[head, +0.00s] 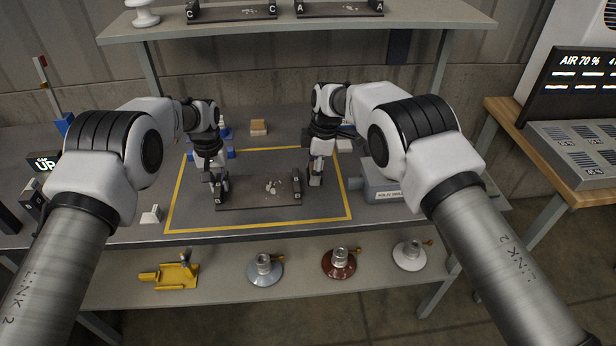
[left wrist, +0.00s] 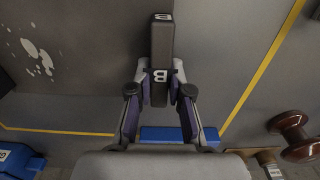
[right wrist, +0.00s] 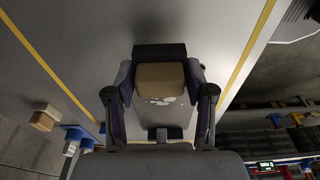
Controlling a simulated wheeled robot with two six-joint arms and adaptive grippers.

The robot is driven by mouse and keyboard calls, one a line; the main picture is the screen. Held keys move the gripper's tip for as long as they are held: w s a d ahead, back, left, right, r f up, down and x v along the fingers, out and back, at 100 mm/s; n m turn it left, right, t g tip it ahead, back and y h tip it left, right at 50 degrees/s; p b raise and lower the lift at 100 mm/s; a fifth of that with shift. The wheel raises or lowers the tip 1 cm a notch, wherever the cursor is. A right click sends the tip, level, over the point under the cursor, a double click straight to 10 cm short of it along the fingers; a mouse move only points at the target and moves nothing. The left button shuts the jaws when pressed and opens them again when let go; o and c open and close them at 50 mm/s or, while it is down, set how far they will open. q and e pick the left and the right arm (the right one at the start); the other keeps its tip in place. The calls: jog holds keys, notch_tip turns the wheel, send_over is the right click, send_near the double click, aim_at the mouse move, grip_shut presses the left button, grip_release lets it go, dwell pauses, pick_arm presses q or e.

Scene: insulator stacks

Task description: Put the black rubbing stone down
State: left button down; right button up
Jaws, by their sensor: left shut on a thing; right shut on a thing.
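My left gripper (head: 216,190) is shut on the dark end bar marked B (left wrist: 162,35) of a dark board (head: 248,196) with pale patches on it. The board lies inside the yellow outline on the table; its other end bar (head: 297,187) is at the right. My right gripper (head: 316,178) is shut just right of that bar. In the right wrist view its fingers hold a block, taken as the rubbing stone, with a tan face (right wrist: 160,77) and a black part (right wrist: 160,51). I cannot tell whether the block touches the table.
Wooden blocks (head: 258,127) and blue pieces stand behind the outline. A grey box (head: 380,180) is at the right, a small white piece (head: 151,215) at the left. The lower shelf holds a yellow fixture (head: 170,275) and blue-grey (head: 265,270), brown (head: 339,264) and white (head: 409,255) insulators.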

jog(key=shift+f, duration=1.35)
jog(key=o, duration=1)
jog(key=shift+f, duration=0.1)
